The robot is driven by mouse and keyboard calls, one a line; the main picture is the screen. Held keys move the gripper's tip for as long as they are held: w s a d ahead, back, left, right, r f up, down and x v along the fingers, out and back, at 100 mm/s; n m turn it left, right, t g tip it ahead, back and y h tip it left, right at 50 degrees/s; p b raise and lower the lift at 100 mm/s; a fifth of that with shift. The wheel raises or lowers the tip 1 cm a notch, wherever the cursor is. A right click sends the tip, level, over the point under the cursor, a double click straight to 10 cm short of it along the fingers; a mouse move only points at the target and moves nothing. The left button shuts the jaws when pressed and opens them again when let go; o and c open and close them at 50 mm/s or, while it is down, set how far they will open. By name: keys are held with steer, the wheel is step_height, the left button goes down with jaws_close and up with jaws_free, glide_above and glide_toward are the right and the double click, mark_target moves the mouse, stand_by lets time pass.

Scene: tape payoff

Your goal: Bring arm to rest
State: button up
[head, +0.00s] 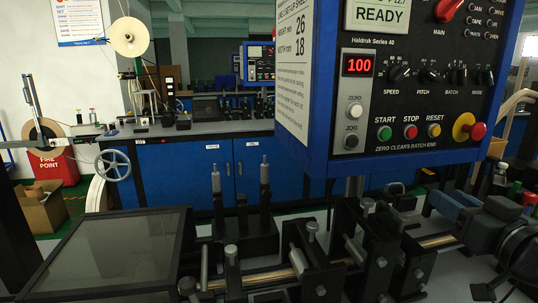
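Neither my arm nor my gripper can be made out in the head view. The blue control box (330,165) hangs close on the right. Its red display (359,64) reads 100, and a panel above it reads READY. Green, red and yellow buttons sit in a row below the dials, with a red mushroom knob (474,131) on a yellow ring. A pale reel (129,37) is mounted high at the back left. A brown roll (42,136) stands on a holder at the left edge.
A machine with black blocks and rods (325,250) fills the lower right. A dark framed panel (110,255) lies at the front left. Blue cabinets (185,170) stand behind, with a handwheel (113,166) at their left. A cardboard box (42,208) sits on the floor.

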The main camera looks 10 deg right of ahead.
steer(key=s+a+f+m+g+h, duration=0.1)
steer(key=s+a+f, duration=0.3)
steer(key=f, duration=0.2)
steer(key=s+a+f+m, duration=0.1)
steer(key=s+a+f, duration=0.25)
steer(key=f, duration=0.25)
steer(key=shift+n+g, duration=0.8)
steer(key=s+a+f, duration=0.2)
steer(key=s, duration=0.4)
steer(key=s+a+f, duration=0.2)
steer(key=s+a, duration=0.1)
steer(key=s, duration=0.4)
steer(key=s+a+f, duration=0.2)
steer(key=s+a, duration=0.1)
steer(key=s, duration=0.3)
steer(key=shift+s+f, duration=0.15)
steer(key=shift+f, duration=0.25)
steer(key=s+a+r+n+y, duration=0.2)
steer(key=s, duration=0.8)
steer(key=shift+s, duration=0.3)
steer(key=shift+a+r, duration=0.1)
steer(key=shift+c, duration=0.3)
